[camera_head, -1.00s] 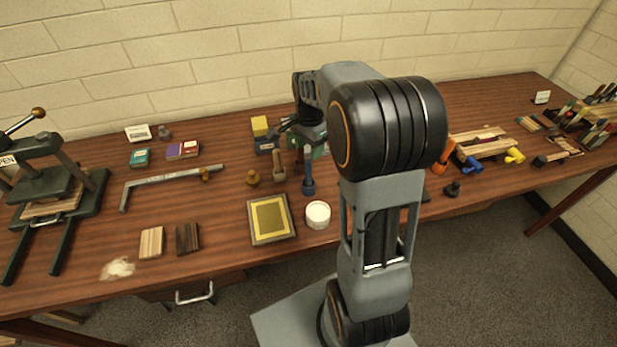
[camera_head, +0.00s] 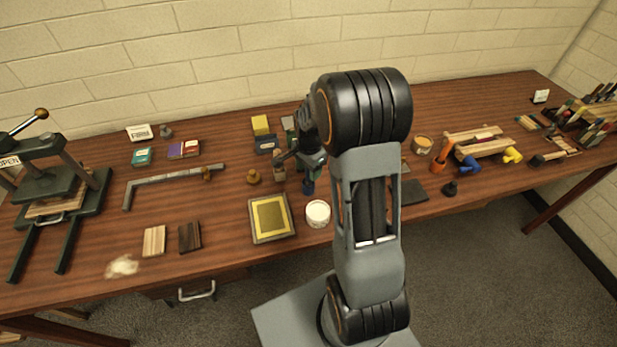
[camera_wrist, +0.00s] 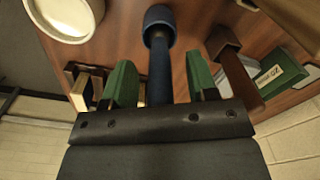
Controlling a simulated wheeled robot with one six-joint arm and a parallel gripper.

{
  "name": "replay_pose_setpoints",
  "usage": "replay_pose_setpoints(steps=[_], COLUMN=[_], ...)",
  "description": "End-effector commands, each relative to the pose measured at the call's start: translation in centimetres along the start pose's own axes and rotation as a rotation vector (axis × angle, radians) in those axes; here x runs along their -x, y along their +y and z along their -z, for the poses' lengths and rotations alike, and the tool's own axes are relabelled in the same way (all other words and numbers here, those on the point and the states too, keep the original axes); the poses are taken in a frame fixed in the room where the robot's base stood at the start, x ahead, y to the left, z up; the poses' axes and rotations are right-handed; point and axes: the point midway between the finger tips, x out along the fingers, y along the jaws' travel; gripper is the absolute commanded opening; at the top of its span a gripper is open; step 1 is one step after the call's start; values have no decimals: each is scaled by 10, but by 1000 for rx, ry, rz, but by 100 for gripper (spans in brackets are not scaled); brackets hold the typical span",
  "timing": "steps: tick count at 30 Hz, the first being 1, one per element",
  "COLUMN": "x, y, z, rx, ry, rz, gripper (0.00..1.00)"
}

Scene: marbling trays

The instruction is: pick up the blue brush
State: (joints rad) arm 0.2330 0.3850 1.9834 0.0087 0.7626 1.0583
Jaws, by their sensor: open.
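The blue brush (camera_head: 308,187) stands on the table in the head view, mostly hidden behind my gripper (camera_head: 308,164). In the wrist view, the blue brush (camera_wrist: 159,24) shows its round, wider end at the top, and its handle runs down between the two green fingers. My gripper (camera_wrist: 160,82) is open with a finger on each side of the handle. Gaps show between the handle and both fingers. The lower part of the handle is hidden behind the gripper body.
A brown-handled tool (camera_wrist: 236,66) stands close by the right finger in the wrist view. A white tub (camera_head: 318,213) and a yellow framed tray (camera_head: 271,218) lie nearer the table edge. A small brass knob (camera_head: 253,177) is to the left. Boxes (camera_head: 266,142) lie behind.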

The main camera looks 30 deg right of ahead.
Motion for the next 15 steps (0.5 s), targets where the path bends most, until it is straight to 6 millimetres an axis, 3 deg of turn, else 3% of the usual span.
replay_pose_setpoints(steps=[4,15], x=[0,0], y=[0,0], z=[0,0], rx=[0,0], ry=[0,0], rz=[0,0], gripper=[53,17])
